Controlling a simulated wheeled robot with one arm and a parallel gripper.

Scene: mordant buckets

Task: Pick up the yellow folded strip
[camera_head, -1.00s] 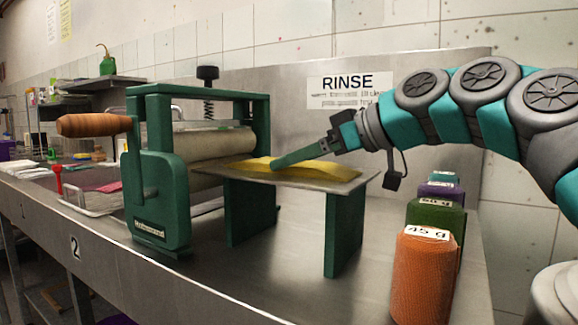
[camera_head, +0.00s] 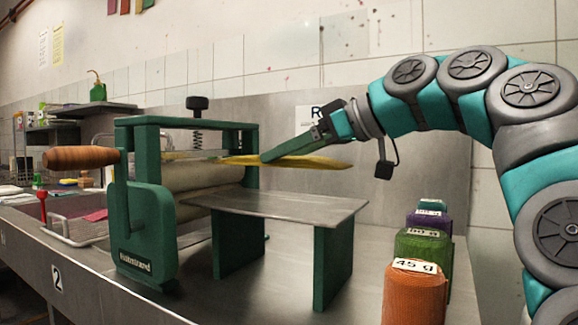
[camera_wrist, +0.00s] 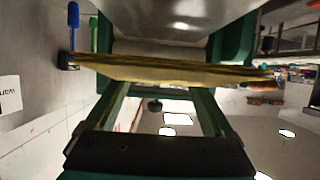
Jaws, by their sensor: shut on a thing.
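The yellow folded strip (camera_head: 310,162) is held in the air above the metal feed table (camera_head: 270,203) of the green roller press (camera_head: 150,222). My gripper (camera_head: 270,157) is shut on the strip, and the strip sticks out to both sides of the fingers. In the head view its left end reaches in front of the press frame, above the rollers; I cannot tell whether it touches them. In the wrist view the strip (camera_wrist: 170,72) lies across the fingertips (camera_wrist: 165,85). The feed table's top is bare.
Several labelled weights or spools, the orange one (camera_head: 415,295) nearest, stand in a row right of the feed table. The press has a wooden crank handle (camera_head: 82,157) at left and a tall screw knob (camera_head: 197,103) on top. A RINSE sign is partly hidden behind my arm.

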